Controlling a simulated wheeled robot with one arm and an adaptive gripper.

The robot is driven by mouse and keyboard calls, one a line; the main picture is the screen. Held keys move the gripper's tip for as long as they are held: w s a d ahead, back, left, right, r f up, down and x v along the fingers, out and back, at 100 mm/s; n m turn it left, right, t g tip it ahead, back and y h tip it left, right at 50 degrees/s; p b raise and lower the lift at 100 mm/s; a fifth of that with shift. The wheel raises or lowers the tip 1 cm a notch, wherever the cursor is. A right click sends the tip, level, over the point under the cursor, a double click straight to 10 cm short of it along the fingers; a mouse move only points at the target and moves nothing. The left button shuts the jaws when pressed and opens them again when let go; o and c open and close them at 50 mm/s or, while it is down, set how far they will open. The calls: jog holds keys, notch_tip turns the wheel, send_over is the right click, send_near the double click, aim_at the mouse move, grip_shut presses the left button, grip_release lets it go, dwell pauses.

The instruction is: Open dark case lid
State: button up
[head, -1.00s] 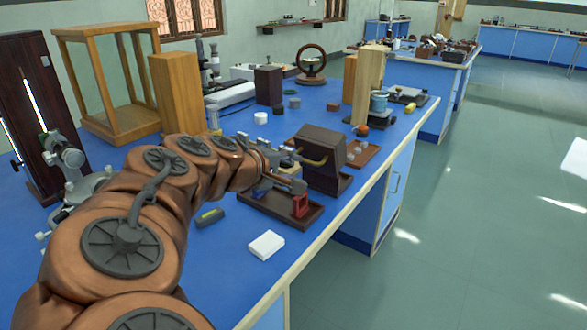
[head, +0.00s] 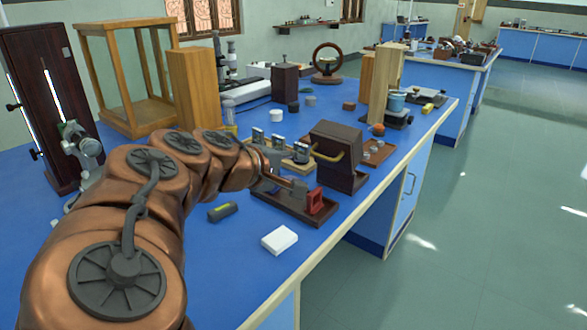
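A dark brown case (head: 337,158) stands near the bench's right edge. It has a slanted block shape and a brass-coloured handle or bar on its left side. I cannot make out the seam of its lid. My copper-coloured arm reaches in from the lower left, and my gripper (head: 268,168) is at its far end, left of the case and apart from it in the picture. The fingers are small and blend with the dark items behind them, so I cannot tell whether they are open or shut.
A dark tray (head: 305,216) with a red piece (head: 316,200) lies in front of the case. A wooden block (head: 190,92) and a glazed wooden cabinet (head: 125,85) stand behind. The floor at right is clear.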

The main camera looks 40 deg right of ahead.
dwell(0.3)
notch_tip(320, 180, up, 10)
dwell(0.6)
dwell(0.5)
